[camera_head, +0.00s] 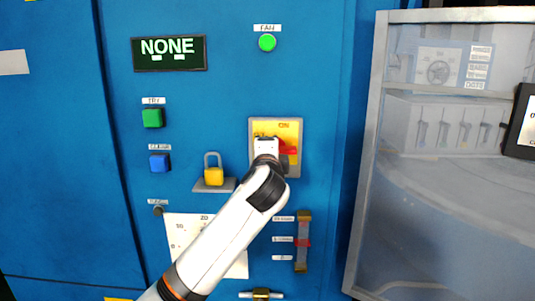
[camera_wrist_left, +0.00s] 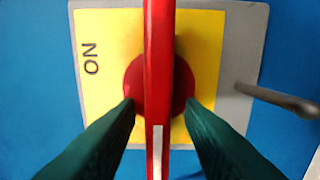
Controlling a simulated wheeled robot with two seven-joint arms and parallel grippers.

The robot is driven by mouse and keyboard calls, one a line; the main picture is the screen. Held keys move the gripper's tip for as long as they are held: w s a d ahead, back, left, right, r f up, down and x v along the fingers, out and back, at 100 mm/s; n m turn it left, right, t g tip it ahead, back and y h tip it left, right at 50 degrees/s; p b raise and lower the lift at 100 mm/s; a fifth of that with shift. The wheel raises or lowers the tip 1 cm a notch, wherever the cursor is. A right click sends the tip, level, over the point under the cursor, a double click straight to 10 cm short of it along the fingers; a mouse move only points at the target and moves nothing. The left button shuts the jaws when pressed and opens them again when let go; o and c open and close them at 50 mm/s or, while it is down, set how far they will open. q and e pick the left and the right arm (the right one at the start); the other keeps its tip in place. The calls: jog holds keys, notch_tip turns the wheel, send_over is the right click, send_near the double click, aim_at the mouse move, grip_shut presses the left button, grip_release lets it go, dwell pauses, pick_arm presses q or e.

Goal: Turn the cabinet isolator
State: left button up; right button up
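The cabinet isolator is a yellow plate on a grey backing (camera_head: 296,170) marked ON, with a red handle (camera_head: 288,150) lying roughly level. In the left wrist view the red handle (camera_wrist_left: 160,60) runs up the picture across a round red hub (camera_wrist_left: 133,80), with ON to its left on the yellow plate (camera_wrist_left: 205,50). My left gripper (camera_head: 268,146) is at the isolator and hides its left part. In the left wrist view its two dark fingers (camera_wrist_left: 160,104) stand either side of the handle, with a visible gap on each side. My right gripper is not in view.
A yellow padlock (camera_head: 214,176) sits on a small grey ledge left of the isolator. Green (camera_head: 152,118) and blue (camera_head: 160,162) buttons are farther left. A grey-framed glazed door (camera_head: 370,150) stands at right. A metal rod (camera_wrist_left: 275,98) sticks out beside the plate in the wrist view.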

pick_arm(q)
jog(key=s+b, duration=0.3)
jog(key=s, duration=0.9)
jog(key=shift+b, duration=0.35)
jog(key=shift+f, duration=0.1)
